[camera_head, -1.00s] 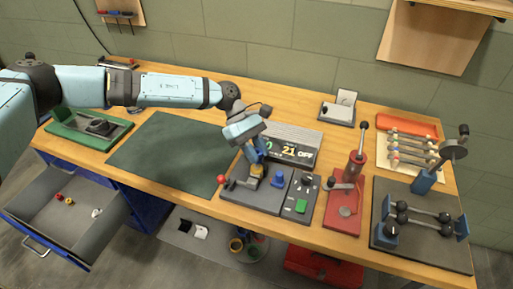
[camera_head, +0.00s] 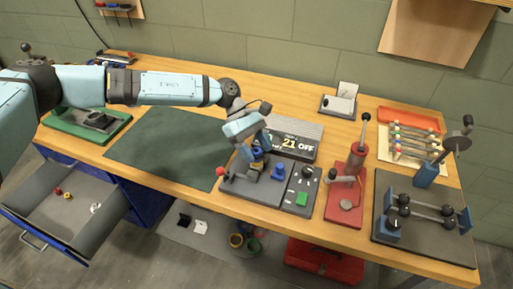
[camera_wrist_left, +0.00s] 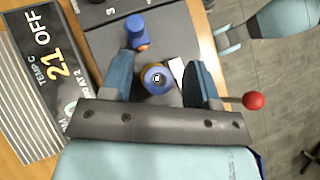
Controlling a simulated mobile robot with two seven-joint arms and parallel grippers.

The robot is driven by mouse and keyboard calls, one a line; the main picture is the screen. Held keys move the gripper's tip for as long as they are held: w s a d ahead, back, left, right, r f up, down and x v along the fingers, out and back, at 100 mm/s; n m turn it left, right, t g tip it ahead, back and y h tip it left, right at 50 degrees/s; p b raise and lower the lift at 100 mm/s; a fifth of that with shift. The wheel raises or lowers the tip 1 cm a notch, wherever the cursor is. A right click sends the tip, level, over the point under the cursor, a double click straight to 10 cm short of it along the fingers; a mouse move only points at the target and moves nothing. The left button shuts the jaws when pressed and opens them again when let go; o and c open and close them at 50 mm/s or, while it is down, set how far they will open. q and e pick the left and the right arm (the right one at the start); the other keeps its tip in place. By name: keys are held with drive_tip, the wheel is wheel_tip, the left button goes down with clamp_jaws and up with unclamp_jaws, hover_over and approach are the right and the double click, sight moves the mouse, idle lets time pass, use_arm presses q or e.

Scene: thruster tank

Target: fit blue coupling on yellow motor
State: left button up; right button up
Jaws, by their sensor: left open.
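The blue coupling (camera_wrist_left: 158,78) is a ring seen from above, with a dark hole and a light square centre. It also shows in the camera_head view (camera_head: 258,153). A yellow-orange rim, seemingly the yellow motor (camera_wrist_left: 166,90), shows just under it; how fully the two are seated is hidden. My left gripper (camera_wrist_left: 160,80) is open, pointing down, with one blue finger on each side of the coupling and gaps between. In the camera_head view the left gripper (camera_head: 257,158) covers most of the motor.
A blue cylinder (camera_head: 277,172) stands close beside the left gripper. A red-knobbed lever (camera_head: 221,171) sticks out at the other side. The display panel (camera_head: 290,140) is behind. A red press (camera_head: 347,185) stands to the right; the green mat (camera_head: 165,148) is clear.

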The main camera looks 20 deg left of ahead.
use_arm(q)
drive_tip(key=b+v, duration=0.1)
drive_tip(key=v, duration=1.3)
drive_tip(key=shift+s+f, duration=0.1)
drive_tip(key=shift+f, duration=0.05)
